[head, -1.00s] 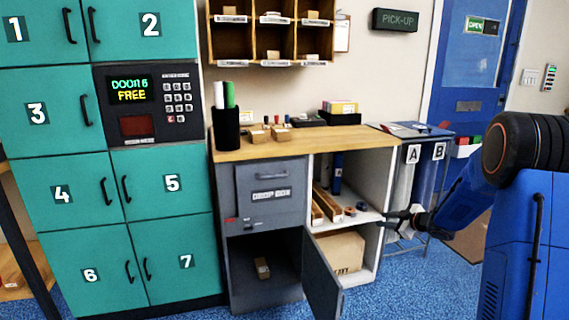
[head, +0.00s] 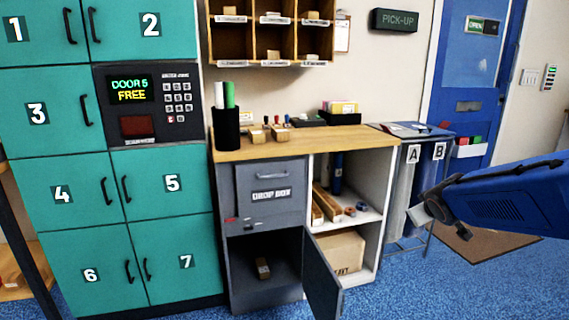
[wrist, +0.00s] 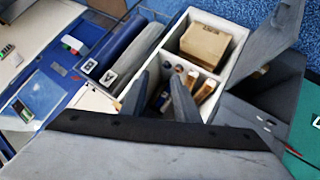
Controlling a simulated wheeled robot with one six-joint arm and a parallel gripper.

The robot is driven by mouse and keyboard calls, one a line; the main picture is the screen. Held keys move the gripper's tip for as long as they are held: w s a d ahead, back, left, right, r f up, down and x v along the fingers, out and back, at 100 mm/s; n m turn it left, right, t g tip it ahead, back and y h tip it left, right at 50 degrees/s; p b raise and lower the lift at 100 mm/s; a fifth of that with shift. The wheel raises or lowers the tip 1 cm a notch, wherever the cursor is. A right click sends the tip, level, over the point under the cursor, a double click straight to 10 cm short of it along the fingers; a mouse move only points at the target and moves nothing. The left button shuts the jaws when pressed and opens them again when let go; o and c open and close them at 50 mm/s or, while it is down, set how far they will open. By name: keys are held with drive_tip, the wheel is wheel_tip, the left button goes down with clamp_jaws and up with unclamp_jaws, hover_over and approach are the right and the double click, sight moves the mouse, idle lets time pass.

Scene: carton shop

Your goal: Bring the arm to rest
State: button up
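My gripper (wrist: 160,80) shows in the wrist view with its two dark fingers apart and nothing between them. In the head view my blue arm reaches in from the right edge, held above the floor in front of the blue door. Its end is near the bins marked A and B, clear of the shelves. The gripper's fingers are hard to make out in that view.
The grey drop box cabinet (head: 271,171) has its lower door (head: 322,277) hanging open, a small carton (head: 262,268) inside. The white shelf unit (head: 373,245) holds a large carton (head: 337,258). Teal lockers (head: 60,187) stand left. Blue floor at the right front is free.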

drive_tip(key=s+a+f+m+g+y, duration=0.1)
drive_tip(key=s+a, duration=0.3)
drive_tip(key=s, duration=0.7)
drive_tip(key=s+a+f+m+g+y, duration=0.1)
drive_tip(key=s+a+f+g, duration=0.1)
drive_tip(key=s, duration=0.9)
drive_tip(key=s+a+f+m+g+y, duration=0.1)
drive_tip(key=s+a, duration=0.4)
drive_tip(key=s, duration=0.6)
drive_tip(key=shift+s+a+f+m+g, duration=0.2)
drive_tip(key=shift+a+f+m+g, duration=0.15)
drive_tip(key=shift+f+g, duration=0.45)
drive_tip(key=shift+a, duration=0.1)
